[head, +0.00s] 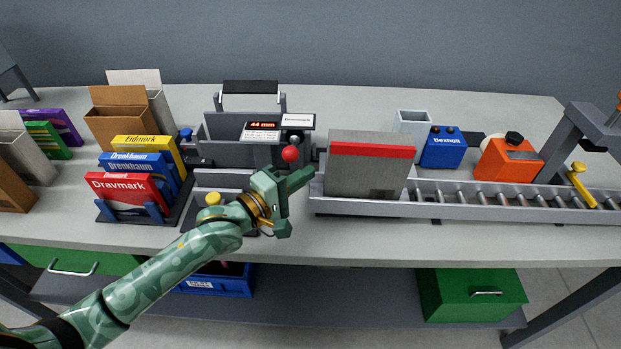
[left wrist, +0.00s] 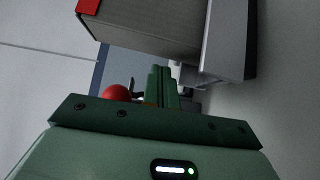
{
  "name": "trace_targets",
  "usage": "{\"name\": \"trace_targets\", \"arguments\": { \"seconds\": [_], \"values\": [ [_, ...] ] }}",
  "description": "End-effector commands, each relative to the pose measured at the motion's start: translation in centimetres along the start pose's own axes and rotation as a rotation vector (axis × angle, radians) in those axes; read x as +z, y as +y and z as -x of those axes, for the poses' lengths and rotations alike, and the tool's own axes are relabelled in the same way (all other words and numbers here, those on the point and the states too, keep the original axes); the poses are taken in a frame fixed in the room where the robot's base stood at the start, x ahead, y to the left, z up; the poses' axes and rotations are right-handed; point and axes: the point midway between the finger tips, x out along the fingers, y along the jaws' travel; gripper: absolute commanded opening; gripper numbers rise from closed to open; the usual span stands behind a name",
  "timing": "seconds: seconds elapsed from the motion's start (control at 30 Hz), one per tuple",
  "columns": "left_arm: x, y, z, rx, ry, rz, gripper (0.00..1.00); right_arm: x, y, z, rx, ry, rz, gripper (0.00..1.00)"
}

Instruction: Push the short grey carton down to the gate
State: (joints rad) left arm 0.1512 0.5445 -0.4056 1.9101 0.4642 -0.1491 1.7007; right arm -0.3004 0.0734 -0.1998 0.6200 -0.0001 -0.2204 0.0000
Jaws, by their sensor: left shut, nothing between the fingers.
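The grey carton (head: 368,172), with a red band along its top edge, stands upright on the left end of the roller conveyor (head: 460,211). In the left wrist view the carton (left wrist: 150,24) fills the top middle. My left gripper (head: 306,176) is shut and empty just left of the carton, its fingers pointing right at the carton's left side. I cannot tell whether they touch it. In the left wrist view the shut fingers (left wrist: 161,88) lie below the carton. A yellow piece (head: 582,186) stands at the conveyor's right; I cannot tell if it is the gate. My right gripper is out of view.
The rollers right of the carton are clear. Behind them stand a blue box (head: 443,148) and an orange device (head: 508,160). A red ball knob (head: 290,154) is just behind my left gripper. A rack of colored boxes (head: 128,189) stands at left.

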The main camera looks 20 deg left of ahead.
Motion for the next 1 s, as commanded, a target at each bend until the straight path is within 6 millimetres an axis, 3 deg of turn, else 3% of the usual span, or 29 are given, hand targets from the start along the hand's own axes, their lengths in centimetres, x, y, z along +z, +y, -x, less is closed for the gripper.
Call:
{"name": "trace_targets", "arguments": {
  "seconds": [0.5, 0.73, 1.0],
  "values": [
    [1.1, 0.0, -1.0, -0.001, 0.000, -0.002, 0.00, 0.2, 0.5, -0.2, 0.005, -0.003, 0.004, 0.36],
    [2.9, 0.6, -2.9, 0.003, 0.003, 0.002, 0.00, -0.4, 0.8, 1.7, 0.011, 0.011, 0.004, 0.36],
    [3.5, 0.0, -3.5, -0.001, 0.001, -0.002, 0.00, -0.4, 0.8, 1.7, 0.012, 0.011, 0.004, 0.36]
  ]
}}
